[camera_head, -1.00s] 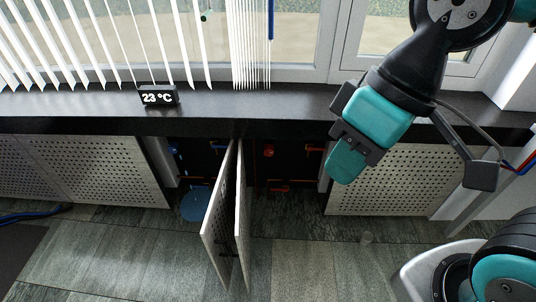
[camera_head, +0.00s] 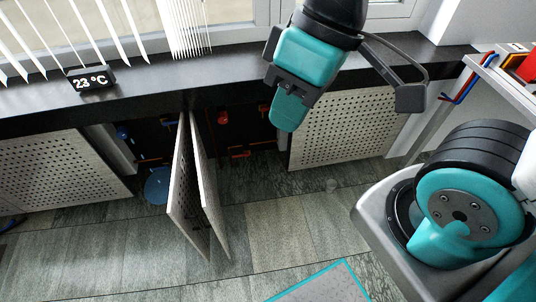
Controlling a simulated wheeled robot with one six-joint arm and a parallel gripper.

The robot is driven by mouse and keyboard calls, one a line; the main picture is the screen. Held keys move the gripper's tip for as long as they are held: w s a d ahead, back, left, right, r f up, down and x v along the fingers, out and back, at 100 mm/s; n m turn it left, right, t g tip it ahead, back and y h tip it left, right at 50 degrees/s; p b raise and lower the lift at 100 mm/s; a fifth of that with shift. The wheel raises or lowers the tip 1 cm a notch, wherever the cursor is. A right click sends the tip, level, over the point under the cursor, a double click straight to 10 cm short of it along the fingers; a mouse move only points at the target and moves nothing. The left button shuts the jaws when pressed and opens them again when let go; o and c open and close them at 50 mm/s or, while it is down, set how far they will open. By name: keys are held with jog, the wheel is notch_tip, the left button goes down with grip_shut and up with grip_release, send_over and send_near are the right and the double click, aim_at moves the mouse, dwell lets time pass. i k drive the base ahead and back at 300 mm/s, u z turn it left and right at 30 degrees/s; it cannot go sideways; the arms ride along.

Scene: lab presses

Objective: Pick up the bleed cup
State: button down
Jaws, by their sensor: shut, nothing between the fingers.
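Two perforated doors (camera_head: 192,190) stand open into the room. Behind them are red and blue valves (camera_head: 223,117) and a round blue thing (camera_head: 157,185) on the floor. A teal-edged mat (camera_head: 325,288) lies at the bottom. A shelf frame (camera_head: 450,90) stands right.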

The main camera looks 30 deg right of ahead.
aim_at(331, 184)
jog(key=k, duration=0.65)
jog(key=z, duration=0.6)
jog(key=i, duration=1.05)
jog(key=u, duration=0.05)
